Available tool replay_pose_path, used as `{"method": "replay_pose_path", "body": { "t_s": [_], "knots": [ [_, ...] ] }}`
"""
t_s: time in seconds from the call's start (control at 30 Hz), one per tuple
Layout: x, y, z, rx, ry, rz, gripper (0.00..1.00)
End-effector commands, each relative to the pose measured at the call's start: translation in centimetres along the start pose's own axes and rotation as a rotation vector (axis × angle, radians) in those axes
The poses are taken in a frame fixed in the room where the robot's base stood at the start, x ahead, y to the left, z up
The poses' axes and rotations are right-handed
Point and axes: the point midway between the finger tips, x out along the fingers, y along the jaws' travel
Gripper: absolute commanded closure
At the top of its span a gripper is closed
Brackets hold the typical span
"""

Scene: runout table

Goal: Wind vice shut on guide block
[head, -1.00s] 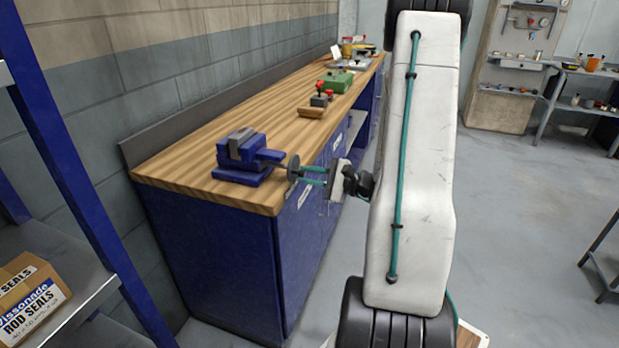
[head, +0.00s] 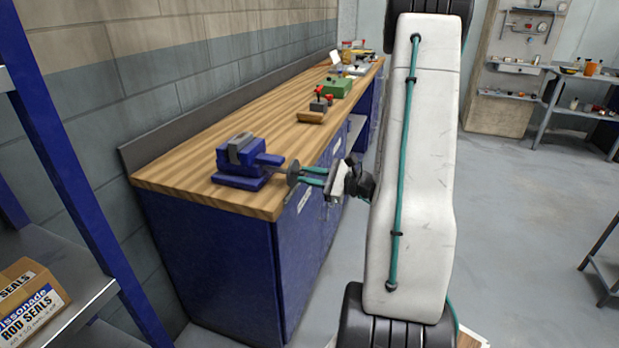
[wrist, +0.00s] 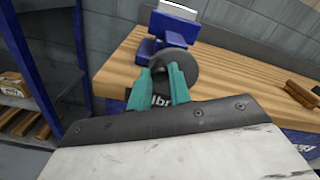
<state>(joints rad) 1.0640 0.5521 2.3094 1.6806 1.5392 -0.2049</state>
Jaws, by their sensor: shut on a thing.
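The blue vice (head: 238,165) is fixed on the near end of the wooden bench. It also shows at the top of the wrist view (wrist: 165,45). A grey piece (head: 241,147) shows at its jaws; I cannot tell whether this is the guide block or a jaw face. The vice's dark round handwheel (head: 293,172) sticks out over the bench's front edge on a spindle. My gripper (head: 302,175) has teal fingers shut on the handwheel from the right. In the wrist view the handwheel (wrist: 181,66) sits at the fingertips, partly hidden by them.
The wooden bench (head: 200,190) has blue cabinets below. A blue-framed shelf with a seals carton (head: 30,300) stands at left.

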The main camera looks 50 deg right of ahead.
Motion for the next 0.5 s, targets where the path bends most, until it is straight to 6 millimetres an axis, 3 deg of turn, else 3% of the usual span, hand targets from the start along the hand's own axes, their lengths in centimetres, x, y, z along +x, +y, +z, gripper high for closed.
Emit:
{"method": "replay_pose_path", "body": {
  "t_s": [0.2, 0.23, 0.27, 0.5],
  "knots": [
    [0.00, -0.14, 0.04, 0.012, 0.000, -0.001, 1.00],
    [0.01, -0.14, 0.05, 0.012, 0.000, -0.001, 0.75],
    [0.01, -0.13, 0.04, 0.012, 0.000, -0.001, 0.67],
    [0.00, -0.07, 0.03, 0.012, 0.000, -0.001, 0.64]
  ]
}}
